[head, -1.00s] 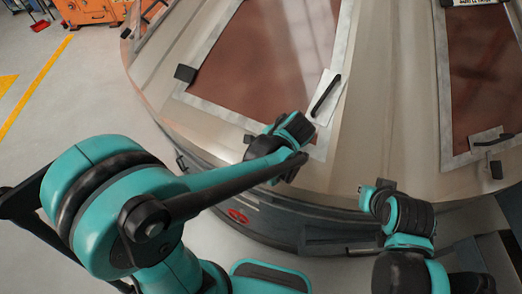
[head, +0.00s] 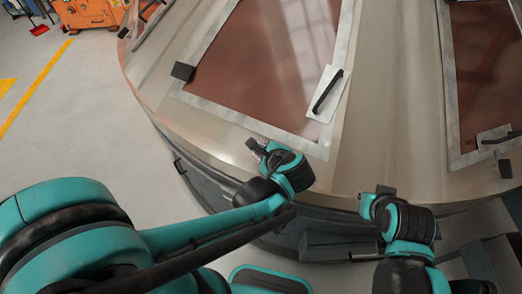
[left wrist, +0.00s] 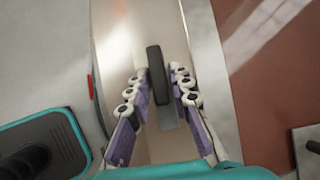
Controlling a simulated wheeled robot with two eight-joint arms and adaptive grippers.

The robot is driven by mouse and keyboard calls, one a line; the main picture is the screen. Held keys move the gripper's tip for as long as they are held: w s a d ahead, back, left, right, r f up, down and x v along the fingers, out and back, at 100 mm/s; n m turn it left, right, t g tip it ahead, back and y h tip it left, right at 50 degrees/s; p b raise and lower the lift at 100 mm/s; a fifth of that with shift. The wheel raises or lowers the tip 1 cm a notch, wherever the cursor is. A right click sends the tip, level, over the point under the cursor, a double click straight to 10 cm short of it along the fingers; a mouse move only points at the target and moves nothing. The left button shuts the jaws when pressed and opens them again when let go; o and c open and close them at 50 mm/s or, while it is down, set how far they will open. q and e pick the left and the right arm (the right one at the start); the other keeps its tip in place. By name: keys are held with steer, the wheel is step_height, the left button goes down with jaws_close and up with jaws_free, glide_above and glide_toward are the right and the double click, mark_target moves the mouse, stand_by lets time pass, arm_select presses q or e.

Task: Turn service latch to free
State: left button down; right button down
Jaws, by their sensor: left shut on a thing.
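The service latch appears as a black upright bar on a small grey plate (left wrist: 158,72) in the left wrist view, on the pale metal casing beside the framed panel. My left gripper (left wrist: 161,82) has one jaw on each side of the bar and is shut on it.
A brown panel (head: 258,65) in a grey frame carries a black handle (head: 327,92) on a white plate. A black block (head: 183,71) sits at its left edge. Another framed panel (head: 487,70) is at the right. Floor at the left (head: 80,110) is open.

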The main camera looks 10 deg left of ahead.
stand_by(0.5)
arm_select(q)
steer(key=c, duration=1.5)
jaws_free()
steer(key=shift+c, duration=0.2)
steer(key=shift+s, duration=0.1)
steer(key=v, duration=1.2)
steer(key=shift+f, duration=0.15)
steer(key=s+a+f+n+h+b, duration=0.2)
steer(key=a+f+n+h+b, duration=0.3)
steer(key=a+f+n+b, duration=0.5)
step_height(320, 180, down, 4)
steer(key=a+n, duration=0.1)
steer(key=n, duration=0.7)
steer(key=shift+s+f+g+h, duration=0.2)
steer(key=shift+s+g+h, duration=0.1)
steer(key=shift+h, duration=0.1)
